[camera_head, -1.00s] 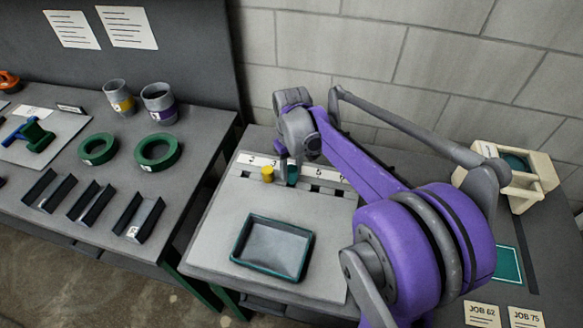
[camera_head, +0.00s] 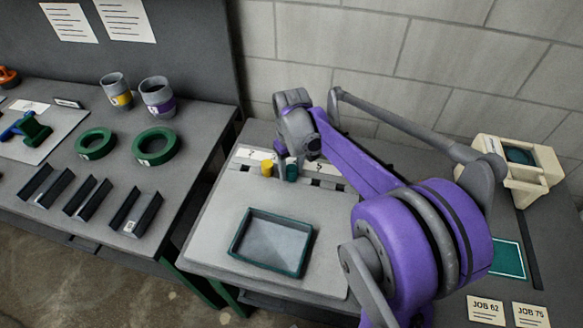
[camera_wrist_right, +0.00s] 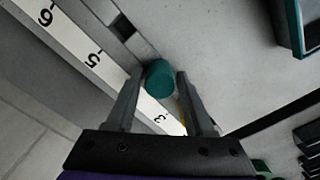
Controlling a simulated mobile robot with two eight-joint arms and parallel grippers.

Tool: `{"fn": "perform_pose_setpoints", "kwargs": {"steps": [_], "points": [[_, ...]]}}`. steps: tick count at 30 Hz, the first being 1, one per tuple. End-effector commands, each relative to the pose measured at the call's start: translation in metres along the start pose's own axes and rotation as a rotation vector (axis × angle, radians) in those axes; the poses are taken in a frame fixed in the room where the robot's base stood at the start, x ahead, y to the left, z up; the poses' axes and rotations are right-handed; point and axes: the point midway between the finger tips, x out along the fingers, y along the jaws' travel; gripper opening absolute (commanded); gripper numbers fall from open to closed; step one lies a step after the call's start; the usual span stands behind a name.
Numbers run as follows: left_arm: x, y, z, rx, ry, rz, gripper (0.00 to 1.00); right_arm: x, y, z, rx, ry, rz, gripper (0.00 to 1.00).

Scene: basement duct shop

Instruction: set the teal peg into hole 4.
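The teal peg (camera_head: 292,171) stands upright at the numbered strip (camera_head: 318,168), just right of a yellow peg (camera_head: 268,168). In the right wrist view the teal peg (camera_wrist_right: 160,77) sits in the row past 6 and 5 and before 3, where 4 would be. Its lower end is hidden, so its depth in the hole cannot be told. My right gripper (camera_wrist_right: 160,80) has its fingers on both sides of the peg, with a narrow gap showing, and looks open. In the head view the right gripper (camera_head: 290,158) is partly hidden by its own wrist. My left gripper is not in view.
A teal-rimmed tray (camera_head: 237,246) lies in front of the strip. A cream fixture (camera_head: 543,178) stands at the right. The left bench holds green rings (camera_head: 155,147), cups (camera_head: 157,97) and dark channels (camera_head: 136,213). A block wall stands close behind.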

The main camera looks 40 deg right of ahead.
Motion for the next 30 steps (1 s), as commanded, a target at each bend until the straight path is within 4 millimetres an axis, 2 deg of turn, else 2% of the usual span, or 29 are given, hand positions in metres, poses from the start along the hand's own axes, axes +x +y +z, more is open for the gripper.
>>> {"fn": "perform_pose_setpoints", "kwargs": {"steps": [1, 3, 14, 17, 24, 30], "points": [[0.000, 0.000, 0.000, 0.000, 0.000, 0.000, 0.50, 0.000, 0.000, 0.000, 0.000, 0.000, 0.000, 0.64], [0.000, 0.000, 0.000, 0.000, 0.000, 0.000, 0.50, -0.001, 0.000, 0.000, 0.000, 0.000, 0.000, 0.76], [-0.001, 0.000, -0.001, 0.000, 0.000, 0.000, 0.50, -0.005, 0.000, 0.000, 0.000, 0.000, 0.000, 0.76], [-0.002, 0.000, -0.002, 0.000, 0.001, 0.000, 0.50, -0.018, 0.000, 0.000, 0.000, 0.000, 0.000, 0.76], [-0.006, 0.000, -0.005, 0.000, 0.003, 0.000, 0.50, -0.067, 0.000, 0.000, 0.000, 0.000, 0.000, 0.76], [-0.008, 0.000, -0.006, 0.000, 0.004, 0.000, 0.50, -0.098, 0.000, 0.000, 0.000, 0.000, 0.000, 0.76]]}}
